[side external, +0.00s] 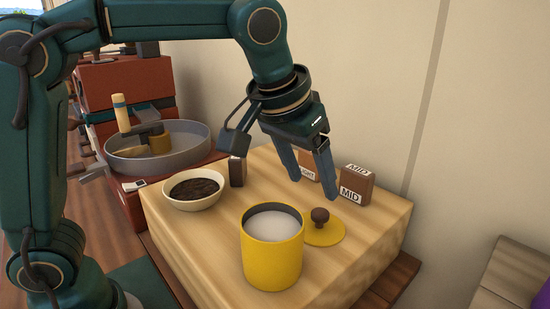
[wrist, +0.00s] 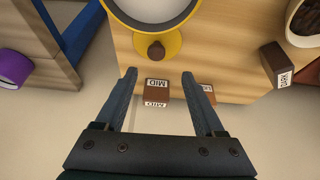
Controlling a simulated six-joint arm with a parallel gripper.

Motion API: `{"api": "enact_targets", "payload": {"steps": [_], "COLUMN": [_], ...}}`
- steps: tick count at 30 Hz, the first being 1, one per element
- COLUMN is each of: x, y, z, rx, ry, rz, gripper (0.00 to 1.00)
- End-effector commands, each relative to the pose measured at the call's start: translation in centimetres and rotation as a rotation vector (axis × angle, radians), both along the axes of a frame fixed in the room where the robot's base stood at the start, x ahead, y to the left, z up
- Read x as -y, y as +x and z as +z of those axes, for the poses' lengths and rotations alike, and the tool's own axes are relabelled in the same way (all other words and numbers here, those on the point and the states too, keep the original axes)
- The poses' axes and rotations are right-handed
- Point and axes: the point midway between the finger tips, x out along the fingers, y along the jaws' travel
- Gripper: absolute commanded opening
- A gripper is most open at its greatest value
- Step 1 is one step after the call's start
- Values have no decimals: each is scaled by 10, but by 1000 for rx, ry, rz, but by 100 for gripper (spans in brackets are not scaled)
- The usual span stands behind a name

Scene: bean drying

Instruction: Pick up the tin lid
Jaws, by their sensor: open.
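The tin lid (side external: 325,233) is a yellow disc with a dark brown round knob (side external: 320,215). It lies flat on the wooden block, just right of and behind the open yellow tin (side external: 271,257), which has pale contents. My gripper (side external: 313,185) is open and empty, its fingers pointing down above the block, higher than the lid and behind it. In the wrist view the lid (wrist: 170,43) is partly hidden under or behind the tin's rim (wrist: 128,22). The knob shows ahead of my fingertips (wrist: 158,73), near the middle between them.
Brown blocks labelled MID (side external: 355,186) and one partly hidden block (side external: 306,166) stand at the back edge. A dark-labelled block (side external: 237,171) stands beside a cream bowl of dark beans (side external: 193,189). A grey round pan (side external: 158,147) is at the left. The wooden block's (side external: 380,232) right corner is clear.

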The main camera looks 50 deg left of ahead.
Motion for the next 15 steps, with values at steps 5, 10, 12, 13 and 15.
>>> {"api": "enact_targets", "payload": {"steps": [5, 10, 12, 13, 15], "x": [8, 7, 7, 7, 7], "y": [1, 8, 12, 13, 16], "z": [-18, -38, -46, -48, -54], "rx": [-35, -35, -35, -33, -33], "ry": [12, 11, 11, 10, 10], "rz": [-23, -22, -22, -23, -23], "gripper": [71, 71, 71, 71, 71]}}
